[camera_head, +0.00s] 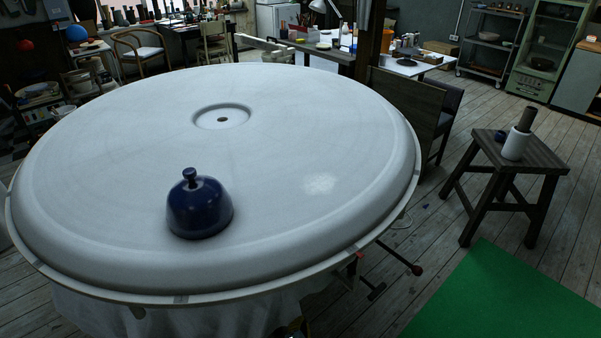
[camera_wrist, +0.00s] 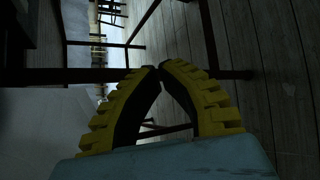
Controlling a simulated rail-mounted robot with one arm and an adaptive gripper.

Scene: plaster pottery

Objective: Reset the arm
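My gripper (camera_wrist: 158,71) fills the middle of the wrist view, with yellow ribbed fingers lined in black. Its fingertips come together and I see nothing held between them. In the head view, a small yellow and black part shows at the bottom edge, below the table rim; I cannot tell its finger state there. The wrist view is turned sideways and looks past the fingers at wooden floor boards and dark furniture legs.
A large round white plaster table (camera_head: 310,125) fills the head view. A dark blue domed lid (camera_head: 200,210) with a knob stands near its front. A wooden stool (camera_head: 515,155) bearing a white cylinder (camera_head: 516,145) stands right. A green mat (camera_head: 510,300) lies on the floor.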

